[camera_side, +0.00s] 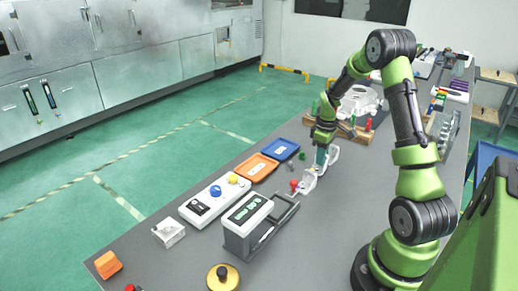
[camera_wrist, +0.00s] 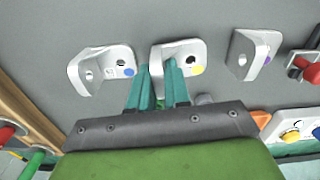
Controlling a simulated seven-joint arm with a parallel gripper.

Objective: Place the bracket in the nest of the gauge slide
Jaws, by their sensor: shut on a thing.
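Three pale metal angle brackets show in the wrist view. One has a blue dot (camera_wrist: 101,70), the middle one a yellow dot (camera_wrist: 184,52), and one a purple dot (camera_wrist: 247,53). My gripper (camera_wrist: 162,72) is shut on the yellow-dot bracket, its teal fingers at the near side of it. In the side view my gripper (camera_side: 322,165) points down among the brackets. I cannot tell whether the held bracket touches the table. The gauge (camera_side: 247,217), a grey and white box with green displays, stands nearer the camera; its dark slide (camera_side: 284,208) lies beside it. The nest's inside is unclear.
A red-tipped clamp (camera_side: 294,185) stands between my gripper and the gauge. Orange (camera_side: 243,169) and blue (camera_side: 291,149) trays and a button box (camera_side: 207,207) line the left edge. A wooden rack (camera_side: 351,133) with coloured handles stands behind.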

